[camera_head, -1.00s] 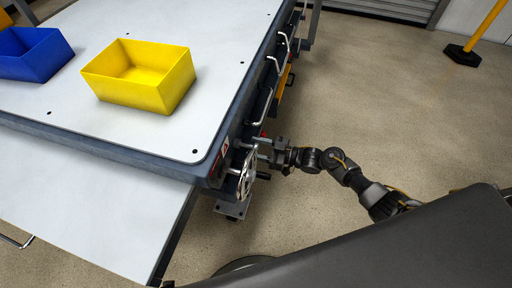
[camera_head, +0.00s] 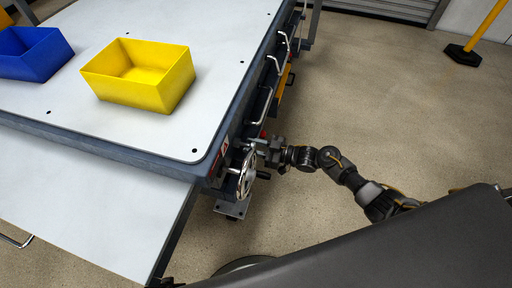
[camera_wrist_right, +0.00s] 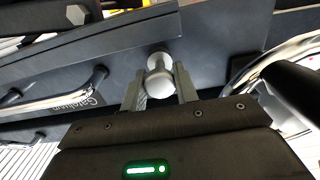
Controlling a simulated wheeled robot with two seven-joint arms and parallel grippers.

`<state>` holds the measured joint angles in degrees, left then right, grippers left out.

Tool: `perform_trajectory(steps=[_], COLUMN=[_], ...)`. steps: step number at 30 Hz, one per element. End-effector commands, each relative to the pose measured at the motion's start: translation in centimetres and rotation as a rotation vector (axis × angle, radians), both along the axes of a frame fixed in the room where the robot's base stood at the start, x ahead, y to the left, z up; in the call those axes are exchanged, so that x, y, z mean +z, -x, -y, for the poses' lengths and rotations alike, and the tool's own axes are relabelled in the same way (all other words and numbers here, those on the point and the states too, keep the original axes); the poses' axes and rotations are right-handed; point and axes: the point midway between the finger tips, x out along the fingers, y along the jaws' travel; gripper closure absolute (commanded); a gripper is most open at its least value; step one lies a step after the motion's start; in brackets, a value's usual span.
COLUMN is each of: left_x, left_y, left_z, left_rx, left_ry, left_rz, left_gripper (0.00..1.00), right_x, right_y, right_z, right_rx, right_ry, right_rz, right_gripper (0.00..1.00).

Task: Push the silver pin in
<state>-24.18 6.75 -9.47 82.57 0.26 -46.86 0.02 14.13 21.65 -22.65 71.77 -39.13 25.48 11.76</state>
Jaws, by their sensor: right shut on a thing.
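The silver pin (camera_wrist_right: 160,74) has a round, bright head and stands out from the dark side face of the bench in the right wrist view. My right gripper (camera_wrist_right: 159,88) is shut on it, with one finger on each side of the head. In the head view my right gripper (camera_head: 264,147) is at the bench's side, just above the handwheel. The pin is too small and covered there to make out. My left gripper does not show clearly in any view.
A spoked handwheel (camera_head: 247,173) is close below the gripper. Several metal handles (camera_head: 265,105) line the bench side. A yellow bin (camera_head: 166,93) and a blue bin (camera_head: 33,68) stand on the white bench top (camera_head: 215,55).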

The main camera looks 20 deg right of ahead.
Motion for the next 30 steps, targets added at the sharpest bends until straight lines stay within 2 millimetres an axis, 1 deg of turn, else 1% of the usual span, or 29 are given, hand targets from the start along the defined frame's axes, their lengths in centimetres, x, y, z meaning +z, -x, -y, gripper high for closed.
perform_trajectory(steps=[1,3,10,11,12,15,24,26,29,30], left_x=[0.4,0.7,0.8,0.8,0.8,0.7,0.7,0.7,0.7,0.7], left_y=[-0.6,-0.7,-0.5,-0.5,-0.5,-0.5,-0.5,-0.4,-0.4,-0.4], left_z=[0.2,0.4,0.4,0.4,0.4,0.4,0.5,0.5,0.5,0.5], left_rx=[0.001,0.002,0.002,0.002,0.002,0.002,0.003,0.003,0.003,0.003], left_ry=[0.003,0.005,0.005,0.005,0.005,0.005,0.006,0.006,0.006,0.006], left_rz=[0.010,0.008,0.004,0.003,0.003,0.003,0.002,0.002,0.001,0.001], left_gripper=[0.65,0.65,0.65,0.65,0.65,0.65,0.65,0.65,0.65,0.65], right_x=[-0.1,0.0,0.1,0.1,0.1,0.1,0.0,0.0,-0.1,0.0], right_y=[-0.4,-0.7,-0.8,-0.8,-0.8,-0.7,-0.6,-0.3,0.5,0.9], right_z=[-0.7,-1.2,-1.3,-1.4,-1.3,-1.3,-0.8,-0.4,0.9,1.6], right_rx=[0.001,0.001,0.002,0.002,0.002,0.002,-0.002,-0.002,-0.002,-0.001], right_ry=[-0.001,-0.001,-0.001,-0.001,-0.001,-0.001,0.001,0.001,0.001,0.002], right_rz=[0.003,0.003,0.002,0.002,0.002,0.002,0.001,0.000,-0.001,0.000], right_gripper=[1.00,1.00,1.00,0.66,0.61,0.50,0.50,0.50,0.50,0.50])
